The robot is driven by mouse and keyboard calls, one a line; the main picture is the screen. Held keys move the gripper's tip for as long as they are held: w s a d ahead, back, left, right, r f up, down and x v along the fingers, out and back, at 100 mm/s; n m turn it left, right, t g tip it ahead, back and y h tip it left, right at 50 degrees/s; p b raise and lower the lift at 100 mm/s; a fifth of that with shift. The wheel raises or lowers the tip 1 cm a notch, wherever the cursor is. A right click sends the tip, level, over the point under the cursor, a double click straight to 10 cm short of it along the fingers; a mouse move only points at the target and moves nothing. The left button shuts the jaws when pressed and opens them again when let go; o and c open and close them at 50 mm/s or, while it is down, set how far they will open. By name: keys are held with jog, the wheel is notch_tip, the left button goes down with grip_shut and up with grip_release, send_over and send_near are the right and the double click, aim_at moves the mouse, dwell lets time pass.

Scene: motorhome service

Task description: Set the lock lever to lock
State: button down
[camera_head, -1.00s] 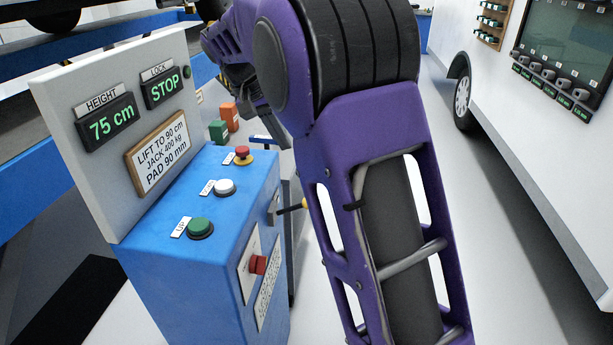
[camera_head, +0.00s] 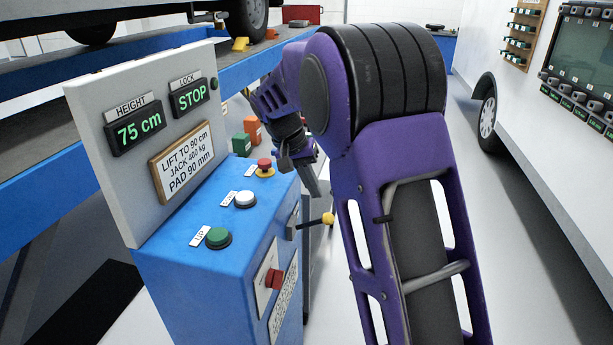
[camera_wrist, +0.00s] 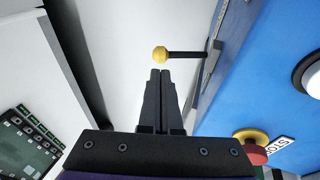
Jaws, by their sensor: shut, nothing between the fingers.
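The lock lever is a dark rod with a yellow ball knob (camera_head: 328,218) that sticks out from the right side of the blue control console (camera_head: 190,275). In the wrist view the knob (camera_wrist: 160,54) lies just beyond my fingertips, and its rod runs right to a grey plate (camera_wrist: 211,67) on the console. My gripper (camera_wrist: 160,72) is shut and empty, with a small gap to the knob in the picture. In the head view my gripper (camera_head: 314,192) points down beside the console, above the lever. The LOCK display (camera_head: 188,97) reads STOP in green.
The console top carries a green button (camera_head: 218,237), a white button (camera_head: 245,199) and a red stop button (camera_head: 264,166). A red switch (camera_head: 274,278) is on its front. The HEIGHT display (camera_head: 135,128) reads 75 cm. A white vehicle (camera_head: 545,130) stands right, with clear floor between.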

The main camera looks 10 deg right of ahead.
aim_at(327, 214)
jog(key=x, duration=0.6)
jog(key=shift+f+b, duration=0.1)
jog(key=shift+b, duration=0.25)
jog(key=shift+d, duration=0.1)
